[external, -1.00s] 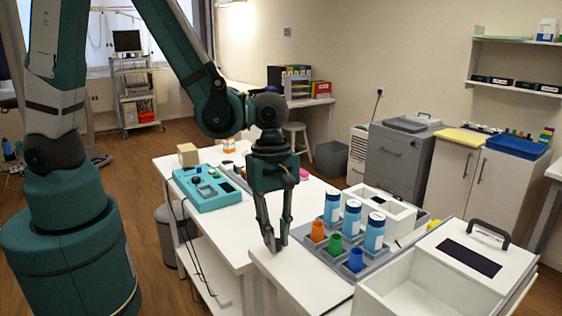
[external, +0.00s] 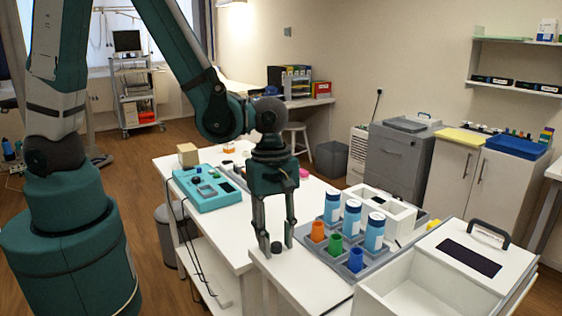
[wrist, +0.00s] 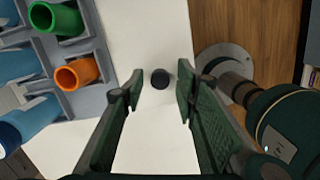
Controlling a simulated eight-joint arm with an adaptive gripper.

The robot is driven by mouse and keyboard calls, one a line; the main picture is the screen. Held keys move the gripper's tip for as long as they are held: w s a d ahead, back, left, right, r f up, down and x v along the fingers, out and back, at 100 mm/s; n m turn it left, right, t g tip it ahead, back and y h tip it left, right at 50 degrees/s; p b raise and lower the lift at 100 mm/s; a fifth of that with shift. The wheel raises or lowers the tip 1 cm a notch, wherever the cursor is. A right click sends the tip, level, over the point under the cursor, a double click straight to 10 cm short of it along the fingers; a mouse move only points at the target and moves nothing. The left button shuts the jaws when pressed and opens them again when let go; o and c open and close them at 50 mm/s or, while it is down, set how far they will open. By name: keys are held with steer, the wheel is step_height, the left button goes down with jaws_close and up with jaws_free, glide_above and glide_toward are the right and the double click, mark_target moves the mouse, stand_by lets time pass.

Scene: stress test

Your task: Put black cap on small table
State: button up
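The black cap (external: 277,249) rests on the white top of the small table (external: 296,277), near its left end beside the grey rack. In the wrist view the cap (wrist: 160,79) shows as a dark disc on the white surface. My gripper (external: 277,243) points down over the cap with its fingers parted. In the wrist view the open fingertips (wrist: 161,86) lie on either side of the cap, with a gap on both sides. Whether the fingertips touch the table is hard to tell.
A grey rack (external: 325,262) with orange, green and blue cups and several blue-white bottles stands just right of my gripper. A white box (external: 425,298) is at the right front. A teal device (external: 207,189) lies on the table behind. The table's left edge is close.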

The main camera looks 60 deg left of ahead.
steer(key=shift+r, duration=0.15)
step_height(320, 180, up, 12)
steer(key=a+p, duration=0.1)
steer(key=shift+a+p, duration=0.2)
steer(key=shift+p, duration=0.2)
stand_by(0.7)
steer(key=shift+w, duration=0.15)
stand_by(0.6)
steer(key=a+r+m+t, duration=0.2)
steer(key=a+r+m, duration=0.3)
steer(key=a, duration=0.5)
steer(key=s+a+r+m+t+y, duration=0.1)
steer(key=a+r+m+t, duration=0.2)
steer(key=a, duration=0.8)
steer(key=s+a+r+m+t, duration=0.1)
steer(key=a+r+m+t, duration=0.1)
steer(key=a+r+m, duration=0.5)
steer(key=a+r, duration=0.1)
steer(key=a, duration=0.2)
steer(key=shift+a+r+m, duration=0.2)
steer(key=shift+r+m, duration=0.1)
steer(key=shift+r, duration=0.05)
